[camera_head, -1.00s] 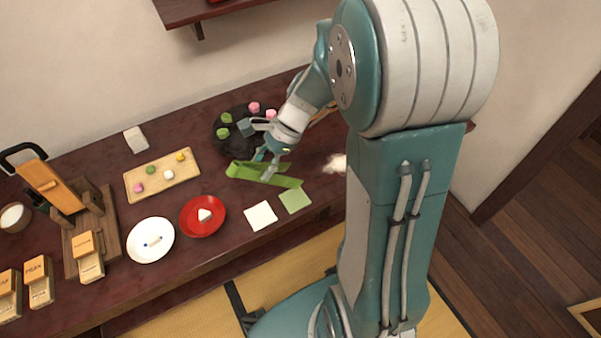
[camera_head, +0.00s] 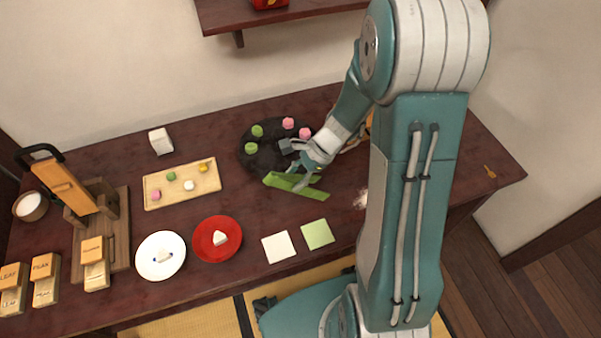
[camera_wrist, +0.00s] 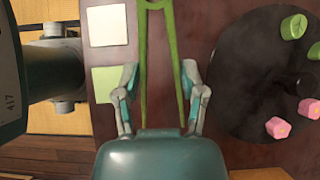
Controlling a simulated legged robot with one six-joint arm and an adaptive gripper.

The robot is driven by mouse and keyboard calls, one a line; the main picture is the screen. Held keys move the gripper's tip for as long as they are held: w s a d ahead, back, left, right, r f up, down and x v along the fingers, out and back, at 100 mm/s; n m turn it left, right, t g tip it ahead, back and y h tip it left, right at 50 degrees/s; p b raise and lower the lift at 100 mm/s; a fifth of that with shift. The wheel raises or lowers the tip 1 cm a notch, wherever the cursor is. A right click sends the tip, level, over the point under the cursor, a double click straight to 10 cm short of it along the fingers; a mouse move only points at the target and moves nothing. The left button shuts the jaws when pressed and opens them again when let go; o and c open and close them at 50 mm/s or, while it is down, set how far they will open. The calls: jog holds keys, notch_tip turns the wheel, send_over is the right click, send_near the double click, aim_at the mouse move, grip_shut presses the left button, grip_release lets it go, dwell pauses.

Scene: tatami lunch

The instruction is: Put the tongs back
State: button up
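The green tongs (camera_head: 315,191) lie on the dark table in front of the black round plate (camera_head: 262,165). My gripper (camera_head: 303,179) is low over them. In the wrist view the tongs (camera_wrist: 158,8) make a narrow V, with the joined end at the top. The fingers of my gripper (camera_wrist: 159,72) are spread, one on each side of the tongs' two arms, with a small gap visible at the fingertips.
Pink and green sweets sit on the black plate. A white card (camera_head: 278,247) and a green card (camera_head: 317,234) lie in front. A wooden board (camera_head: 160,198) of sweets, a red plate (camera_head: 205,251) and a white plate (camera_head: 147,270) stand left. Clear table lies between the board and tongs.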

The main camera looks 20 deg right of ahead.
jog(key=f, duration=0.2)
jog(key=d+f, duration=0.1)
jog(key=f, duration=0.1)
jog(key=shift+w+d, duration=0.1)
jog(key=shift+w, duration=0.2)
jog(key=shift+o, duration=1.3)
jog(key=shift+f, duration=0.15)
jog(key=shift+o, duration=1.4)
jog(key=shift+a, duration=0.2)
jog(key=v, duration=1.3)
jog(key=s+a+r+n+t+h, duration=0.3)
jog(key=s+r+n, duration=0.4)
jog(key=r+n, duration=0.1)
jog(key=s+a+r+n+t+h, duration=0.2)
jog(key=s+a+r+n+h, duration=0.2)
jog(key=s+r+n, duration=0.3)
notch_tip(320, 180, up, 3)
jog(key=n, duration=0.2)
jog(key=shift+s+f+n+t, duration=0.2)
jog(key=shift+n+t, duration=0.1)
jog(key=shift+t, duration=0.1)
